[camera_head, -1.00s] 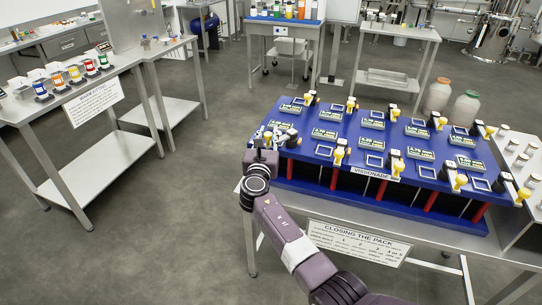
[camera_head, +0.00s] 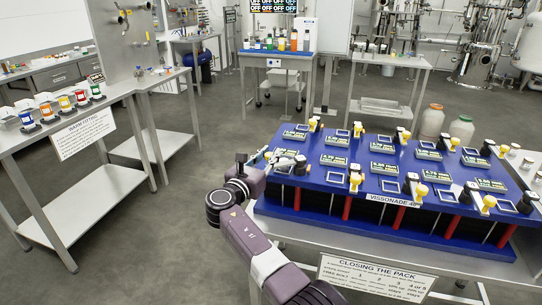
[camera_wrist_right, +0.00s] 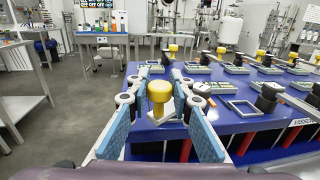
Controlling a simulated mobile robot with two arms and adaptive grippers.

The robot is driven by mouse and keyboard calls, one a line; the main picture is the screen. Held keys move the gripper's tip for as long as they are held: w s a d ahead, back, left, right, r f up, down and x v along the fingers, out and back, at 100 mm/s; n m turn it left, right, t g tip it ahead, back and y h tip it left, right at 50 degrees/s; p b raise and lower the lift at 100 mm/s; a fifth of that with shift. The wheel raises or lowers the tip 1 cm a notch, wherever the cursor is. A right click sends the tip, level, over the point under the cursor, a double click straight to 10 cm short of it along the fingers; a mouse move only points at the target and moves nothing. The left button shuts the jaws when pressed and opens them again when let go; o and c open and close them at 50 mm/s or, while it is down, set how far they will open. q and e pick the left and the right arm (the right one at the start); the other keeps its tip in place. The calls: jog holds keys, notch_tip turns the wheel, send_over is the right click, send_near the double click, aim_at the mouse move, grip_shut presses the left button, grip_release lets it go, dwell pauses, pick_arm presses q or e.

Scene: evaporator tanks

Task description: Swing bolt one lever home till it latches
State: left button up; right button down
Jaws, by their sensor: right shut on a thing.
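The blue pack (camera_head: 330,212) stands on a steel table, with black lever blocks and yellow knobs along its edges. My right gripper (camera_head: 284,160) is at the pack's front left corner, reaching in from the left. In the right wrist view a yellow knob (camera_wrist_right: 160,91) stands upright between the blue finger pads of my right gripper (camera_wrist_right: 163,112), which is shut on it. In the head view the gripper hides most of this knob and its lever. Whether the lever is latched cannot be told. My left gripper is out of view.
Other yellow-knobbed levers (camera_head: 355,181) stand along the front edge to the right. A "Closing the pack" sign (camera_head: 376,279) hangs at the table front. A side bench (camera_head: 100,185) stands at the left, with free floor between. White jars (camera_head: 461,128) stand behind the pack.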

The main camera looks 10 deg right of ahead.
jog(key=c, duration=1.7)
grip_release()
notch_tip(320, 180, up, 10)
